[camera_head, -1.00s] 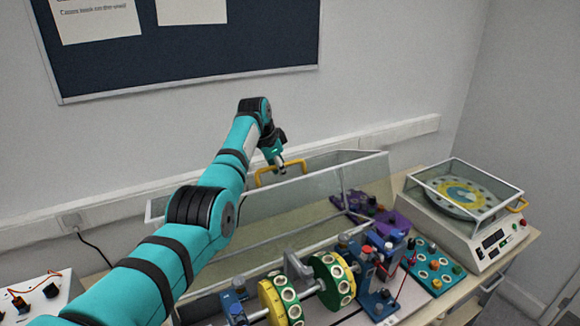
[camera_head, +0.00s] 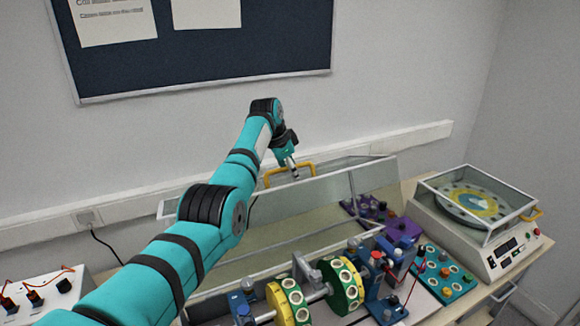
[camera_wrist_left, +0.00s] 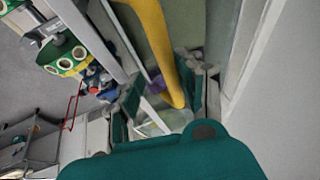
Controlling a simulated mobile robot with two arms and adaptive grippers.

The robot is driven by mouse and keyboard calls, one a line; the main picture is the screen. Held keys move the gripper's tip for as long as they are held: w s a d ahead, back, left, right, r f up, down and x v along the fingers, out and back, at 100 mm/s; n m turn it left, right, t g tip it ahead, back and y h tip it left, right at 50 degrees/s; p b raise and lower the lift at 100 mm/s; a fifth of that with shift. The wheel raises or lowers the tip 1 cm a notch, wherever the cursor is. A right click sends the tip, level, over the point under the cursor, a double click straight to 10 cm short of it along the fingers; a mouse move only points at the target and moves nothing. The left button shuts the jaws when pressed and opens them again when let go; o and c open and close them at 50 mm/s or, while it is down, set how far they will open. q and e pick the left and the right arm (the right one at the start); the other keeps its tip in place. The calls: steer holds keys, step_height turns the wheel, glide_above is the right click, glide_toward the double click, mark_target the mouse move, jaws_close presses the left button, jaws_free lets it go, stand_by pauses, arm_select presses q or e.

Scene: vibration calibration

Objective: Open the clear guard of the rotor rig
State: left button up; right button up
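The clear guard (camera_head: 300,212) of the rotor rig stands tipped up and back behind the rotor shaft. Its yellow handle (camera_head: 276,174) is on the high edge. Two yellow-green rotor discs (camera_head: 342,285) with white-ringed holes sit uncovered in front of it. My left gripper (camera_head: 294,171) is at the handle, reaching over it from the wall side. In the left wrist view, the handle (camera_wrist_left: 158,45) runs between two spread fingers (camera_wrist_left: 165,100), close to the right one; firm contact cannot be told. My right gripper is in neither view.
A balance-like device (camera_head: 468,235) with a clear cover and yellow handle stands to the right. A teal board (camera_head: 440,272) with knobs lies beside the rig. A white box (camera_head: 40,295) with wires is at the lower left. The wall is close behind the guard.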

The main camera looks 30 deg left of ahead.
arm_select(q)
steer(key=shift+s+a+r, duration=0.15)
steer(key=shift+r, duration=0.25)
steer(key=d+v, duration=0.1)
steer(key=v, duration=1)
steer(key=shift+a, duration=0.35)
steer(key=shift+s, duration=0.1)
